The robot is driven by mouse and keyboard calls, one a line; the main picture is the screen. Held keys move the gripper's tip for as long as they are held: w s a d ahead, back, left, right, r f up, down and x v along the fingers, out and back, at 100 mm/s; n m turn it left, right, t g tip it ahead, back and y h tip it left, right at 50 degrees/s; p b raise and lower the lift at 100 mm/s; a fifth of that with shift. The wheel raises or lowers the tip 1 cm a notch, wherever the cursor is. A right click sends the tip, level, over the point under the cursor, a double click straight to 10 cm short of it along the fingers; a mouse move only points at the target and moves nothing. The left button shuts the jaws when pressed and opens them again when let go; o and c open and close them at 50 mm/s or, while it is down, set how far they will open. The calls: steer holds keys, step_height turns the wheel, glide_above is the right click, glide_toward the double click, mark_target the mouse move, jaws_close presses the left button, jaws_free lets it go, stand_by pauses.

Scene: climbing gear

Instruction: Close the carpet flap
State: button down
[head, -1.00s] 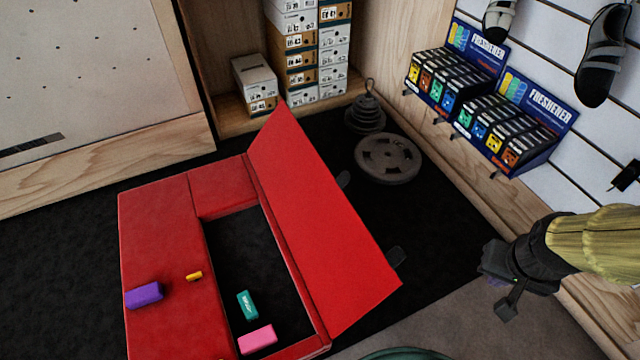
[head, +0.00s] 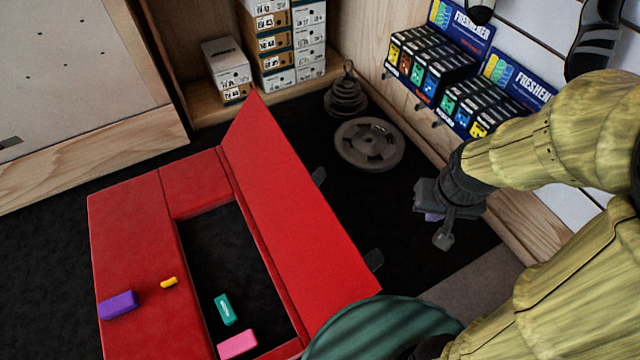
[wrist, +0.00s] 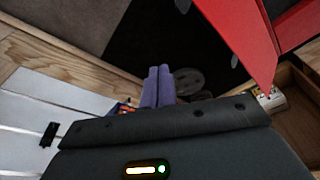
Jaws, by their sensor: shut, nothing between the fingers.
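The red carpet flap (head: 290,215) stands raised and tilted along the right side of an opening in a red mat (head: 130,230). The opening is uncovered, with a dark floor inside. Two dark tabs show at the flap's right side. The flap also shows at the upper right of the wrist view (wrist: 235,35). My gripper (head: 433,217) is to the right of the flap, apart from it, over the dark floor. In the wrist view its purple fingers (wrist: 158,86) are together with nothing between them.
A teal block (head: 225,309) and a pink block (head: 238,343) lie in the opening. A purple block (head: 118,304) and a small yellow piece (head: 169,282) lie on the mat. Weight plates (head: 369,144) sit behind, near the freshener display (head: 440,75) on the right wall.

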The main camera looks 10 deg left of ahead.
steer(key=w+a+f+m+g+y+b, duration=0.15)
steer(key=w+a+f+y+b, duration=0.25)
steer(key=w+a+f, duration=0.55)
steer(key=w+a+f+m+g+y+b, duration=0.1)
steer(key=w+a+f+g+y+b, duration=0.25)
steer(key=f, duration=1.15)
steer(key=w+a+f+m+g+y+b, duration=0.15)
steer(key=w+a+f+y+b, duration=0.5)
steer(key=f, duration=0.65)
steer(key=w+d+f+m+t+y, duration=0.4)
steer(key=t+y, duration=0.4)
steer(key=t, duration=0.2)
steer(key=shift+w+d+m+y+b, duration=0.3)
steer(key=shift+w+m, duration=0.3)
steer(key=shift+w, duration=0.5)
steer(key=shift+a+r, duration=0.1)
steer(key=shift+a, duration=0.05)
